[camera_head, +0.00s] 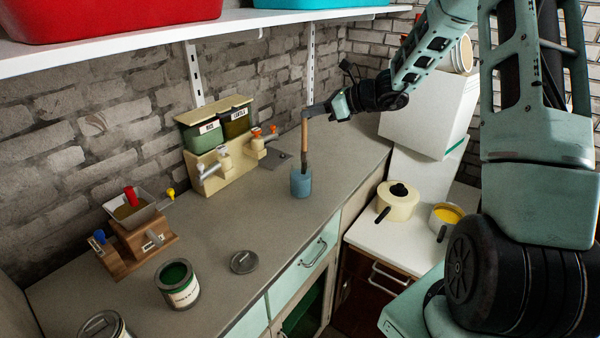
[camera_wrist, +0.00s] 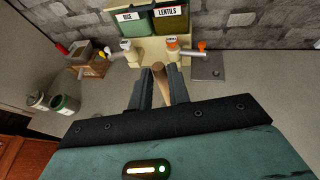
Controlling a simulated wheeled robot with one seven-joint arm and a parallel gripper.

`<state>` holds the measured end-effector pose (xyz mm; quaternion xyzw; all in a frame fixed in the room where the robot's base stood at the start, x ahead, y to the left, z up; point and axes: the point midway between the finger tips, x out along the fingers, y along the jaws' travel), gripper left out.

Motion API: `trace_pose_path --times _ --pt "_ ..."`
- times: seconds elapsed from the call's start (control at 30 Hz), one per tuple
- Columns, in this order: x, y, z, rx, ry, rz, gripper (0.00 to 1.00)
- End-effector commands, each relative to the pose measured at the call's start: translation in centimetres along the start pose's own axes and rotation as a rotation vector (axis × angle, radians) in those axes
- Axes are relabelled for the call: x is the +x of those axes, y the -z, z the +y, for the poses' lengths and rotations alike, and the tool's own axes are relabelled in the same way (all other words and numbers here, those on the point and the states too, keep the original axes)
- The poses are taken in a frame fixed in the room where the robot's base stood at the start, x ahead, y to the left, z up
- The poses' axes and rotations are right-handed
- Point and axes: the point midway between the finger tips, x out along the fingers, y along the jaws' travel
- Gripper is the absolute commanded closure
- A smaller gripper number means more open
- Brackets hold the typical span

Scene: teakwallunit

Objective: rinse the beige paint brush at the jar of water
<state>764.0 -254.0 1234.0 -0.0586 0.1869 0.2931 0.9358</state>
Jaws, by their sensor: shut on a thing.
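The paint brush (camera_head: 304,136) has a beige handle and stands nearly upright, its lower end at the mouth of the jar of water (camera_head: 301,184). The jar is blue and stands on the grey counter. How deep the bristles reach into it cannot be told. My gripper (camera_head: 309,112) is shut on the upper handle, above the jar. In the wrist view the handle (camera_wrist: 160,82) shows between the two fingers, and the jar is hidden there.
A dispenser (camera_head: 220,150) labelled for rice and lentils stands at the wall behind the jar. An open green paint can (camera_head: 178,286), a lid (camera_head: 243,262) and a wooden grinder (camera_head: 140,240) stand leftward. A cream pot (camera_head: 397,202) is at right.

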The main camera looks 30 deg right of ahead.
Motion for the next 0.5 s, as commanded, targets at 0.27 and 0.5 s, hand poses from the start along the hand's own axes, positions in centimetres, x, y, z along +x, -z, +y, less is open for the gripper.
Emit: trace_pose_path --times 0.27,0.5 --pt "-0.9 -2.3 0.0 -0.001 0.000 0.000 1.00" --pt "-1.6 -4.0 0.0 -0.002 0.000 0.000 1.00"
